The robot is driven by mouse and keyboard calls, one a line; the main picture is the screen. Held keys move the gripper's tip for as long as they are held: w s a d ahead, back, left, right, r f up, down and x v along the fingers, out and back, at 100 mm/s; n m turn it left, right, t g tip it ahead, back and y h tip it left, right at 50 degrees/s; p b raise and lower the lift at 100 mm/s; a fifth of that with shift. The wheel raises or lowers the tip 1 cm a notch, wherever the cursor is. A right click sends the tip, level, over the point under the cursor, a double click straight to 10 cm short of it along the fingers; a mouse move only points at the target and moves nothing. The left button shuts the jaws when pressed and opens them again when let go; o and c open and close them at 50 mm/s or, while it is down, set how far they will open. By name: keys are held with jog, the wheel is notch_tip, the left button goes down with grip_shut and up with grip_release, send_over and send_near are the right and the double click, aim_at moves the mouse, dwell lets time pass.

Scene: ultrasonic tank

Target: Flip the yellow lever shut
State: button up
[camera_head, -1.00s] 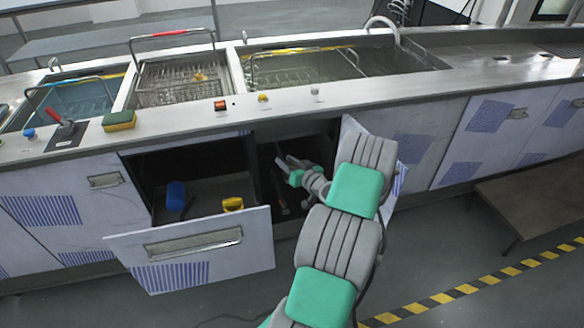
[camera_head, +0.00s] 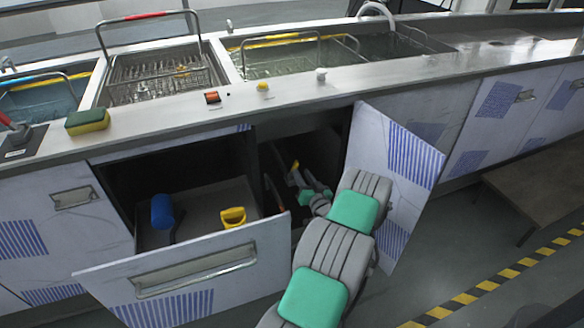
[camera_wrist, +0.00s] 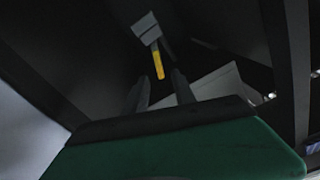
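The yellow lever (camera_wrist: 158,65) shows in the wrist view as a short yellow handle hanging from a grey fitting (camera_wrist: 146,27) inside the dark cabinet. In the head view a small yellow piece, likely the same lever (camera_head: 295,165), shows just above my gripper (camera_head: 294,180). My gripper (camera_wrist: 160,76) also shows in the wrist view, its two dark fingers apart with the lever's lower end appearing beyond and between their tips. Nothing is held. I cannot tell whether the fingers touch the lever.
An open cabinet door (camera_head: 395,160) stands right of my arm. A pulled-out drawer (camera_head: 190,280) at left holds a blue item (camera_head: 162,212) and a yellow item (camera_head: 233,217). The counter (camera_head: 330,88) with tanks runs above. A low brown table (camera_head: 540,195) stands at right.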

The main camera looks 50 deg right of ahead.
aim_at(297, 166)
jog(key=x, duration=0.6)
jog(key=shift+w+d+b, duration=0.15)
jog(key=shift+w+b, duration=0.05)
jog(key=shift+b, duration=0.15)
jog(key=shift+r, duration=0.1)
jog(key=shift+c, duration=0.2)
grip_shut()
dwell(0.6)
